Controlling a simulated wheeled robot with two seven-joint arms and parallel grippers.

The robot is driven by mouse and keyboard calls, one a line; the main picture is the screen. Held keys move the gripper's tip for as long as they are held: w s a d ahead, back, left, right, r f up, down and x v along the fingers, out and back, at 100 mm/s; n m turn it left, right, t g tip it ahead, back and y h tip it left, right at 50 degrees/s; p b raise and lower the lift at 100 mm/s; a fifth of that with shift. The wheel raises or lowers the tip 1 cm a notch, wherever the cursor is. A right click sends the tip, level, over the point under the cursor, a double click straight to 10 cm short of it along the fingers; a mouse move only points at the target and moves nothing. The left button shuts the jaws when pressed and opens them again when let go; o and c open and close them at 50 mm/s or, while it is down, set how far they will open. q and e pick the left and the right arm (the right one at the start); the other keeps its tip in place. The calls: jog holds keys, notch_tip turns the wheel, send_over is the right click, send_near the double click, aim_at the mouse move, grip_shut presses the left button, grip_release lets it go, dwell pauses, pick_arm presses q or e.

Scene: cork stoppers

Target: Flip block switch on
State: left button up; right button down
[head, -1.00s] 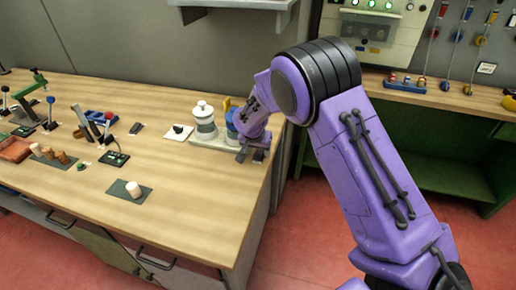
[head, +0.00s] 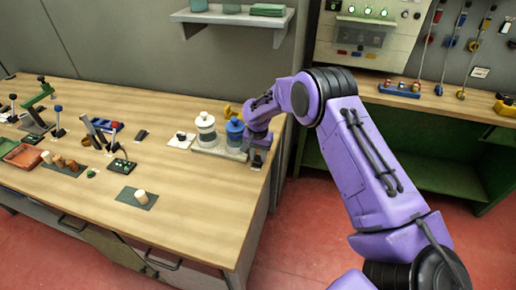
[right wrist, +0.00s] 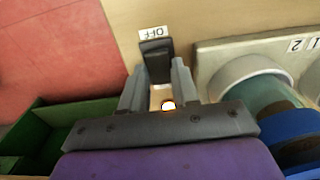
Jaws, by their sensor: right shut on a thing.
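The block switch is a dark block-shaped lever (right wrist: 155,62) in the right wrist view, with a white OFF label (right wrist: 152,32) lying just beyond it. My right gripper (right wrist: 158,85) has its two grey fingers on either side of the dark lever and is shut on it. A small lit lamp (right wrist: 168,105) shows between the finger bases. In the head view my right gripper (head: 257,156) is low at the right edge of the wooden table and largely covers the switch. My left gripper is not in view.
Close beside the gripper, a pale stand (head: 212,152) holds a white-lidded jar (head: 206,130) and a blue-lidded jar (head: 235,131). A white card with a black piece (head: 181,137) lies left of it. Cork stoppers (head: 72,165) and levers fill the left. The front middle of the table (head: 205,190) is clear.

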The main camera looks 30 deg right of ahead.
aim_at(258, 159)
dwell(0.3)
jog(key=c, duration=0.8)
grip_release()
jog(key=shift+f, duration=0.1)
jog(key=shift+c, duration=0.2)
notch_tip(258, 159, up, 11)
jog(key=b, duration=0.2)
jog(key=shift+f, duration=0.2)
jog(key=shift+d, duration=0.1)
